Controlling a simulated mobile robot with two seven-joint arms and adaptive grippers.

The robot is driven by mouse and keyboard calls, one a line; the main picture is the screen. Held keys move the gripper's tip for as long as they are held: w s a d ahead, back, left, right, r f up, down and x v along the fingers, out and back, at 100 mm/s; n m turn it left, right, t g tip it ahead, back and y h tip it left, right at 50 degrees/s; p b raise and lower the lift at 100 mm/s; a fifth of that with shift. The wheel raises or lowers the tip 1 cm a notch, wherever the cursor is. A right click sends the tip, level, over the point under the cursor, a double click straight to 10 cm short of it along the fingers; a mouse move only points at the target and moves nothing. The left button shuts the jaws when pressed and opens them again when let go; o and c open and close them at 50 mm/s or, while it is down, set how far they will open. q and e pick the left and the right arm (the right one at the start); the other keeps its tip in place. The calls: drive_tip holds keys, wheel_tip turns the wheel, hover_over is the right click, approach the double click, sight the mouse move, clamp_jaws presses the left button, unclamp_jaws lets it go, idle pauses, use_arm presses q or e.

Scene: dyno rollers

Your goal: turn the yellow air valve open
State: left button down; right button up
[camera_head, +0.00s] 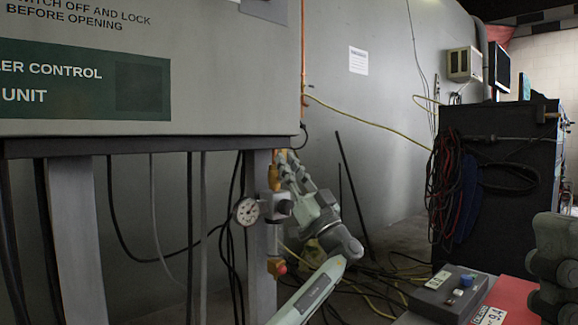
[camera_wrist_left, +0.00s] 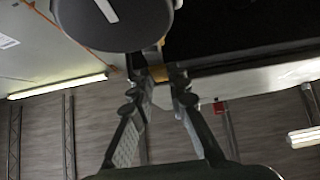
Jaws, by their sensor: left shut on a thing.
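The yellow air valve (camera_head: 274,178) is on the pipework beside the leg of the grey control cabinet, partly hidden behind my gripper. My left gripper (camera_head: 284,160) reaches up to it from the lower right. In the left wrist view, the fingertips of my left gripper (camera_wrist_left: 157,78) are close together around a yellow piece of the valve (camera_wrist_left: 158,73). The gripper is shut on it. The valve's exact angle is hard to tell. My right gripper does not show clearly.
A round white gauge (camera_head: 247,211) sits just left of the valve, with a red-orange fitting (camera_head: 277,267) below. The control cabinet (camera_head: 220,90) overhangs. Cables lie on the floor. A dark cabinet (camera_head: 500,180) and a control box (camera_head: 450,290) stand at the right.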

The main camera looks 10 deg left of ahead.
use_arm(q)
drive_tip(key=c, duration=1.5)
unclamp_jaws()
drive_tip(key=shift+a, duration=0.1)
drive_tip(key=shift+o, duration=0.2)
drive_tip(key=v, duration=1.2)
